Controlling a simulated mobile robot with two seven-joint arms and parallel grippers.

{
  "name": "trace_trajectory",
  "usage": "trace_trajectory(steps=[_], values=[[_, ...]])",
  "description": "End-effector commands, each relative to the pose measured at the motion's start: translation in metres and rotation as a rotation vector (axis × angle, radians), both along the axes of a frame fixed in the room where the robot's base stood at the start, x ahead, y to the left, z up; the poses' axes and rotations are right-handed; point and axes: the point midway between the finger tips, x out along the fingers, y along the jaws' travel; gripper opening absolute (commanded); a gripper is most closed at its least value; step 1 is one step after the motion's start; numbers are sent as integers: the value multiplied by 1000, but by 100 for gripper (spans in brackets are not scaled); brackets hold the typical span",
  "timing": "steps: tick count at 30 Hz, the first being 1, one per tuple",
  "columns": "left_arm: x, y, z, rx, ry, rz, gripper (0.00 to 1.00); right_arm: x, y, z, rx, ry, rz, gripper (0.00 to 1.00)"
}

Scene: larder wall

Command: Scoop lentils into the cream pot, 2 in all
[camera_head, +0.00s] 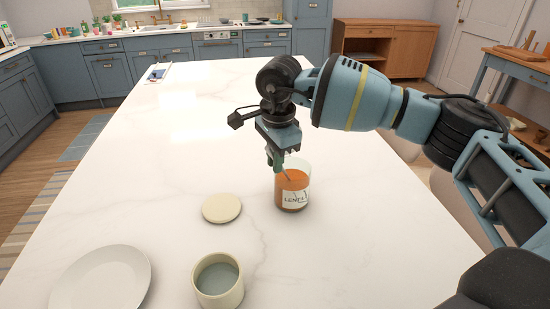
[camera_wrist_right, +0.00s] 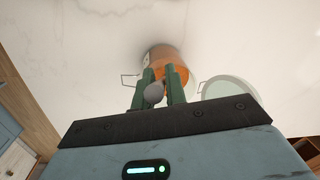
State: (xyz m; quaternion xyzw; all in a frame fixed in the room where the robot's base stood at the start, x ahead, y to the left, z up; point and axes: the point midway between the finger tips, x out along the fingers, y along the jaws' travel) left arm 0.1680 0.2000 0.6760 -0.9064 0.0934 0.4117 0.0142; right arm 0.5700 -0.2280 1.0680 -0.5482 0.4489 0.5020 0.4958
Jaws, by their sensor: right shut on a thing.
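The glass jar labelled "LENTIL" (camera_head: 293,198) stands on the white counter, holding orange lentils. It also shows in the right wrist view (camera_wrist_right: 180,62). My right gripper (camera_head: 273,158) is directly above the jar's left rim, pointing down, with green fingers. It is shut on the scoop (camera_head: 286,173), whose thin shaft slants down into the jar. In the right wrist view its rounded grey end (camera_wrist_right: 154,93) shows between the fingers; its bowl is hidden. The cream pot (camera_head: 220,293) stands open at the front; I see no lentils in it. My left gripper is not in view.
A round cream lid (camera_head: 222,208) lies flat between jar and pot. A pale glass disc (camera_wrist_right: 231,91) shows beside the jar in the wrist view. The counter's middle and back are largely clear.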

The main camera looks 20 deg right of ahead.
Motion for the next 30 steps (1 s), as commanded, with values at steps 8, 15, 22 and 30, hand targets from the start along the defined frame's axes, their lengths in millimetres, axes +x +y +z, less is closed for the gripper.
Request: trace_trajectory(steps=[8, 15, 22, 30], values=[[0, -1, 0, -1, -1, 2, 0, 0, 0, 0, 0, 0, 0, 0], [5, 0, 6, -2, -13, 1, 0, 0, 0, 11, 0, -3, 1, 0], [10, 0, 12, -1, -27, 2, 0, 0, 0, 23, -1, -2, 0, 0], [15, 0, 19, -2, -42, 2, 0, 0, 0, 36, 0, -3, 0, 0]])
